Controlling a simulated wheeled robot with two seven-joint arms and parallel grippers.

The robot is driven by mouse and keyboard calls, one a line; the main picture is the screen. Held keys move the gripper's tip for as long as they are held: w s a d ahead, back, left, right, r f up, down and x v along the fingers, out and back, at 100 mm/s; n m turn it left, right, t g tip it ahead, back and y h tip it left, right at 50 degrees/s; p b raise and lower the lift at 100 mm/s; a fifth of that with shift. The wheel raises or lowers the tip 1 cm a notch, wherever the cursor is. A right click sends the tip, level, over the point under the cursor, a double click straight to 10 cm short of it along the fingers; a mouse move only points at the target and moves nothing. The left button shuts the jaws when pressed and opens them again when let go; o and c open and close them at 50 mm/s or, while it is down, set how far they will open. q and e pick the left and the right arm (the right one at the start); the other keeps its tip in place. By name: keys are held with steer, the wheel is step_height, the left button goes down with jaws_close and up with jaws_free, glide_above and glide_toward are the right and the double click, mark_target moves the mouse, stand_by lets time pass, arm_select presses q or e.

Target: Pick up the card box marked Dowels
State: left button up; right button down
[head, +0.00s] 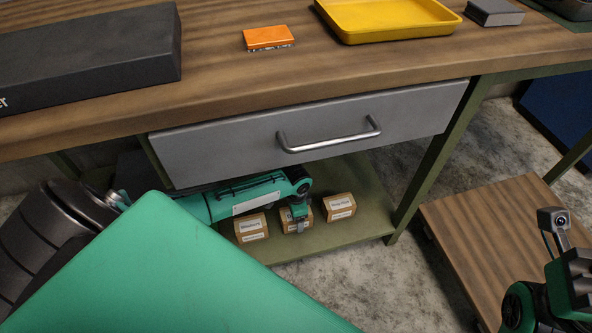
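Three small brown card boxes with white labels stand in a row on the green lower shelf under the bench. They are a left box (251,227), a middle box (287,224) and a right box (340,207). The label print is too small to read surely, so I cannot tell which is marked Dowels. My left gripper (299,229) reaches in under the drawer and is at the middle box, covering part of it. Whether its fingers are open or touch the box does not show. My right gripper (553,240) is at the right edge, away from the boxes; its fingers are unclear.
A grey drawer (310,133) with a bar handle is shut above the shelf (365,230). A dark case (90,55), an orange box (268,38), a yellow tray (387,37) and a grey block (494,12) lie on the bench top. A low wooden cart (480,225) stands right.

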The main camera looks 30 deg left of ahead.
arm_select(q)
steer(key=shift+f, duration=0.25)
steer(key=c, duration=1.2)
